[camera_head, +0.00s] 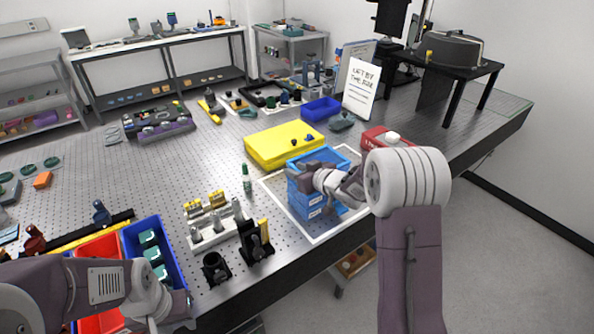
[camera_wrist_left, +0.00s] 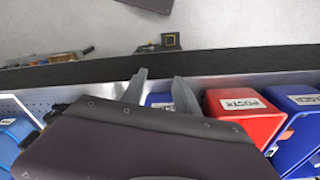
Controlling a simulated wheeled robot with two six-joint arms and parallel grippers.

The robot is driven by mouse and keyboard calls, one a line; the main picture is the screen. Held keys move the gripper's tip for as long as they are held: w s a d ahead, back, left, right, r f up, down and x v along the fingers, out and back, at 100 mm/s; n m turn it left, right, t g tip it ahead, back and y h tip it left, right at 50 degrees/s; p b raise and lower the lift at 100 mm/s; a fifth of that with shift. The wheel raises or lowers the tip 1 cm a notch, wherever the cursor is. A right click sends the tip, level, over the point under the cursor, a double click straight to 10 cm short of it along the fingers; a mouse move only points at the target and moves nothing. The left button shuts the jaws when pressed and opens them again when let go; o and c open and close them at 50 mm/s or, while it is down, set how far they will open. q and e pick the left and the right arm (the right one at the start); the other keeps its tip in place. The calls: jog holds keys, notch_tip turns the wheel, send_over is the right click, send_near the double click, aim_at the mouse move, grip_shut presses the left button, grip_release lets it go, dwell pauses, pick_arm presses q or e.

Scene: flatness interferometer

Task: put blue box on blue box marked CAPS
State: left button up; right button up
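A stack of blue boxes (camera_head: 305,198) stands inside a white-bordered area near the table's front edge. Two white labels show on its front, too small to read surely as CAPS. The top blue box (camera_head: 338,153) is open at the top. My right gripper (camera_head: 304,180) is at the left front of the stack, against or just before the upper box; its fingertips are hidden. My left gripper (camera_head: 170,318) is low at the table's front left, away from the stack. In the left wrist view its fingers (camera_wrist_left: 161,88) stand apart with nothing between them.
A yellow case (camera_head: 285,142) lies behind the stack, and a sign (camera_head: 361,88) stands beyond. A blue bin (camera_head: 157,247) with teal items and a red bin (camera_head: 103,246) sit by my left arm. Black mounts (camera_head: 254,241) stand near the front edge.

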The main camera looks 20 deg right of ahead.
jog(key=shift+s+d+r, duration=0.1)
jog(key=shift+r, duration=0.15)
jog(key=v, duration=1.2)
jog(key=s+d+f+m+g+h, duration=0.25)
jog(key=s+f+g+h, duration=0.25)
jog(key=s+f, duration=0.4)
jog(key=s+a+f+m+g, duration=0.1)
jog(key=s+a+f+g, duration=0.2)
jog(key=s, duration=0.3)
jog(key=s+a+f+g, duration=0.3)
jog(key=s, duration=0.4)
jog(key=shift+m+y, duration=0.3)
jog(key=shift+m, duration=0.05)
jog(key=shift+a, duration=0.1)
